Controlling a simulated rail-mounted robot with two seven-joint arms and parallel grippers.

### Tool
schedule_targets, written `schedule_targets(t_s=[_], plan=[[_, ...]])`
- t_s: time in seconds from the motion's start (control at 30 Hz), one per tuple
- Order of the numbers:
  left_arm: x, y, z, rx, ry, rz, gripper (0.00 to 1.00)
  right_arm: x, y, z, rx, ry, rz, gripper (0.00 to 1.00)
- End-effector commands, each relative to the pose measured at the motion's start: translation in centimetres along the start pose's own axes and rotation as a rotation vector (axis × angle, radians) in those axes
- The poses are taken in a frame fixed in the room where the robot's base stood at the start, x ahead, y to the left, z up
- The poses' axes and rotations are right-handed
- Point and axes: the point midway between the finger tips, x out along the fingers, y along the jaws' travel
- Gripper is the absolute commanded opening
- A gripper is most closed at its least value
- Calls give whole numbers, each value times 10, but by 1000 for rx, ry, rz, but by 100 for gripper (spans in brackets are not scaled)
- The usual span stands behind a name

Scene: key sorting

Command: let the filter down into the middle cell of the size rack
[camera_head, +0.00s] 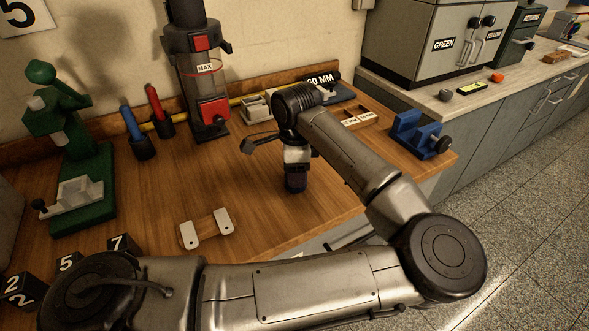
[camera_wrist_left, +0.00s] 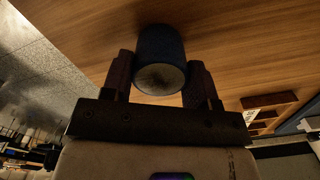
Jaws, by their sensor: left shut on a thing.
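My left gripper (camera_head: 294,168) is shut on the filter, a dark blue cylinder (camera_head: 295,184). It points downward over the bare wooden bench in the head view. In the left wrist view the filter (camera_wrist_left: 160,52) sits between the two dark fingers, its pale round end facing the camera. The size rack (camera_head: 376,118) is a low wooden tray with white labels, to the right of the gripper and partly behind my arm in the head view. Part of it shows at the right in the left wrist view (camera_wrist_left: 270,101). Its middle cell is not clearly visible. My right gripper is not in view.
A blue vise (camera_head: 420,137) stands at the bench's right end, beside the rack. A green press (camera_head: 80,190), blue and red screwdrivers (camera_head: 157,108) and a clear canister (camera_head: 199,75) line the back. A pale handled piece (camera_head: 206,229) lies in front. Bench between is clear.

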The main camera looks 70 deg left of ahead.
Motion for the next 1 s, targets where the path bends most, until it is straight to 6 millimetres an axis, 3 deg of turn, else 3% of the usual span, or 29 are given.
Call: schedule_targets(t_s=[0.33, 0.37, 0.6, 1.0], plan=[[4, 0, 0, -1, 0, 0, 31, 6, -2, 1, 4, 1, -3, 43], [2, 0, 0, -1, 0, 0, 56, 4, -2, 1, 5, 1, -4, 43], [2, 0, 0, -1, 0, 0, 79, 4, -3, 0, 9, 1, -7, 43], [-6, 0, 0, -1, 1, -1, 79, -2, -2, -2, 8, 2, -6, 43]])
